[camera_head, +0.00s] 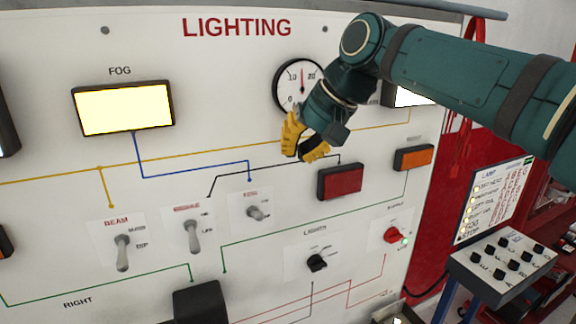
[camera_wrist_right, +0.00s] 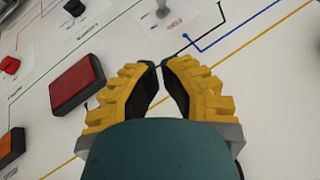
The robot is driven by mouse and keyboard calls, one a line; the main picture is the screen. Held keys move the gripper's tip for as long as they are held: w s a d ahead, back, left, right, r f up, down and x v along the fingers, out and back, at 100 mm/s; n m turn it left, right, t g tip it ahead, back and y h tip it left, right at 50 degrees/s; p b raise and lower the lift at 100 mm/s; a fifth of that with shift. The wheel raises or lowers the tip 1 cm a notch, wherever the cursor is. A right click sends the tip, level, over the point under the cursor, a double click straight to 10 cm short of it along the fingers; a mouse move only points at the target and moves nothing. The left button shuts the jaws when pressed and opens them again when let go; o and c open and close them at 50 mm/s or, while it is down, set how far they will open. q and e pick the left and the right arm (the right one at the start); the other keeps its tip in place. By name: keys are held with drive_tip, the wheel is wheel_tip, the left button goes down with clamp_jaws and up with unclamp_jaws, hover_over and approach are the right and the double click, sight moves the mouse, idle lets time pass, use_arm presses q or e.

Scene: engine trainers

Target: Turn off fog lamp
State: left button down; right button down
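The fog lamp (camera_head: 124,108), a rectangle under the word FOG, is lit pale yellow. A blue line runs from it to a small toggle switch (camera_head: 258,212) whose label is too small to read surely. That switch's lever shows partly at the top of the right wrist view (camera_wrist_right: 163,8). My right gripper (camera_head: 301,158), with yellow fingers, is in front of the panel, above and right of this switch and apart from it. In the right wrist view its fingertips (camera_wrist_right: 160,66) nearly meet, with nothing between them. My left gripper is not in view.
Two other toggles, beam (camera_head: 122,252) and a middle one (camera_head: 194,236), stand left of the blue-line switch. A red lamp (camera_head: 341,181), an orange lamp (camera_head: 414,158), a black knob (camera_head: 317,263) and a red knob (camera_head: 391,235) are nearby. My arm partly covers the gauge (camera_head: 290,82).

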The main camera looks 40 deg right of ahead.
sight(276, 179)
drive_tip(key=x, duration=0.8)
drive_tip(key=shift+f+b, duration=0.2)
drive_tip(key=shift+b, duration=0.15)
drive_tip(key=shift+a+f, duration=0.3)
drive_tip(key=shift+f, duration=0.25)
drive_tip(key=shift+a+f, duration=0.3)
drive_tip(key=shift+f, duration=0.2)
drive_tip(key=shift+s+a+f, duration=0.2)
drive_tip(key=shift+a+f, duration=0.2)
drive_tip(key=shift+f, duration=0.1)
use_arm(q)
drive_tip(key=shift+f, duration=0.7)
use_arm(e)
drive_tip(key=shift+f, duration=0.15)
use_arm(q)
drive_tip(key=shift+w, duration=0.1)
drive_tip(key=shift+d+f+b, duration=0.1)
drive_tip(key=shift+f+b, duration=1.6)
use_arm(e)
drive_tip(key=shift+s+a+f+t, duration=0.1)
drive_tip(key=shift+s+f+t, duration=0.15)
drive_tip(key=shift+t, duration=0.25)
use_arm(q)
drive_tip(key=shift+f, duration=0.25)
use_arm(e)
drive_tip(key=shift+s+f, duration=0.1)
